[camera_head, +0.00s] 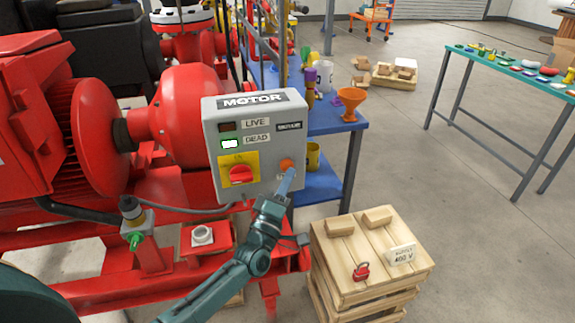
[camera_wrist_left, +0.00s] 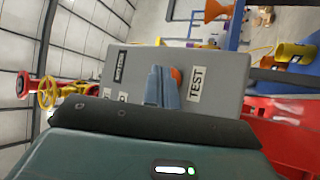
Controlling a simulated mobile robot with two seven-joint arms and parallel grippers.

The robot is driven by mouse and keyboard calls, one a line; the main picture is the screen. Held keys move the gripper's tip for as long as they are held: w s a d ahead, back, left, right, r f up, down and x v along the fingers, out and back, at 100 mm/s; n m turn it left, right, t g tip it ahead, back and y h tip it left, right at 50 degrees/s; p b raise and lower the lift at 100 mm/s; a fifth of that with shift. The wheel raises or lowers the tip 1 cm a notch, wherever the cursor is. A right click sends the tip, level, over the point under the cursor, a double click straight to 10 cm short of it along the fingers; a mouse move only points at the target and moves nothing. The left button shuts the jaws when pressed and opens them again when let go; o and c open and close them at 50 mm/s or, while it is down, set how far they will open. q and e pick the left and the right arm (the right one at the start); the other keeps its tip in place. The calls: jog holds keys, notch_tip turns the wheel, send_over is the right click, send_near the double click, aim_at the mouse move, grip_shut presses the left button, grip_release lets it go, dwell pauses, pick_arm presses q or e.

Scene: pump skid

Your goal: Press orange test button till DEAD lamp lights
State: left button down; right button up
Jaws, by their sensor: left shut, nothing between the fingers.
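The grey MOTOR box (camera_head: 252,112) stands upright in front of the red pump. The orange test button (camera_head: 287,164) is at its lower right, and my left gripper (camera_head: 288,178) is at it, fingers shut and empty. The fingertips appear to touch the button. In the left wrist view the fingers (camera_wrist_left: 163,88) partly cover the orange button (camera_wrist_left: 176,75), beside the TEST label (camera_wrist_left: 196,84). The DEAD lamp (camera_head: 230,144) glows bright whitish green. The LIVE lamp (camera_head: 227,127) above it is dark. My right gripper is not in view.
A red rotary switch (camera_head: 241,175) on a yellow plate is left of the button. A wooden crate (camera_head: 330,262) with a red padlock (camera_head: 361,272) and a 400 V tag (camera_head: 402,254) stands at lower right. A blue shelf table (camera_head: 350,126) is behind the box.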

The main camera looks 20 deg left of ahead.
pick_arm(q)
jog(key=shift+s+d, duration=0.1)
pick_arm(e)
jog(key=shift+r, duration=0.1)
